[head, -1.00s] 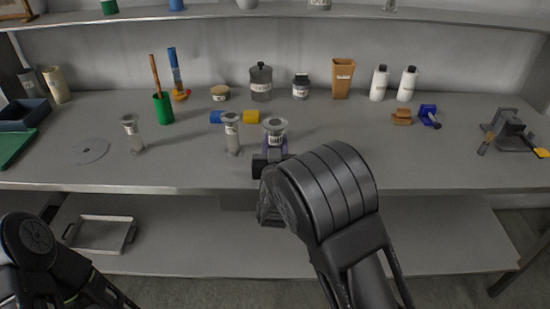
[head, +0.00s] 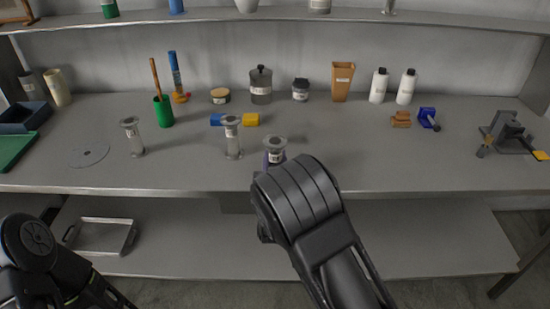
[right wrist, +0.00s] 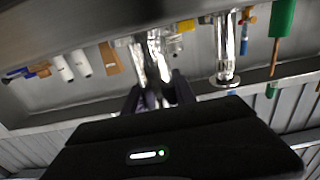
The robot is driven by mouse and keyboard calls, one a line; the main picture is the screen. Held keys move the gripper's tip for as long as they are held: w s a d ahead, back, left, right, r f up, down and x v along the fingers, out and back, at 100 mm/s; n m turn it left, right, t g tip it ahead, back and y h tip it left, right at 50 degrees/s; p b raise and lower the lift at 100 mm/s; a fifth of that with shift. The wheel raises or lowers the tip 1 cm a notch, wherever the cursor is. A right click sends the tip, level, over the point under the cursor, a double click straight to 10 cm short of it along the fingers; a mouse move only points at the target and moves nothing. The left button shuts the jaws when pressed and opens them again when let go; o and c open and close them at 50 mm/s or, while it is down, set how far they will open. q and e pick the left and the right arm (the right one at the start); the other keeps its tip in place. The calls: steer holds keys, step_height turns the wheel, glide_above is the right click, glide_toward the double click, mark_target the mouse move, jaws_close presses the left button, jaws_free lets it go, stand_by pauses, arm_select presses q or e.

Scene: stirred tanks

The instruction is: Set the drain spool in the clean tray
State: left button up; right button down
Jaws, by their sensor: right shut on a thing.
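A metal flanged spool (head: 275,145) with a pale label stands upright in my right gripper near the front of the bench; the label is too small to read. My right gripper is mostly hidden behind my arm in the head view. In the right wrist view the gripper (right wrist: 158,92) is shut on the shiny spool (right wrist: 150,58). I cannot tell whether its base touches the bench. Two similar spools stand on the bench, one just left (head: 232,138) and one farther left (head: 133,138). My left gripper is out of view. I cannot tell which tray is the clean one.
A dark blue bin (head: 22,116) and a green tray (head: 14,150) are at the bench's left end. A metal tray (head: 130,240) lies on the lower shelf. A flat grey disc (head: 89,156) lies nearby. A green holder (head: 163,112) stands behind. The right front bench is clear.

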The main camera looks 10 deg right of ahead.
steer(key=shift+f, duration=0.15)
steer(key=c, duration=1)
jaws_free()
steer(key=shift+r, duration=0.3)
steer(key=b+v, duration=0.2)
steer(key=v, duration=1)
steer(key=shift+a+f, duration=0.1)
steer(key=shift+f, duration=0.1)
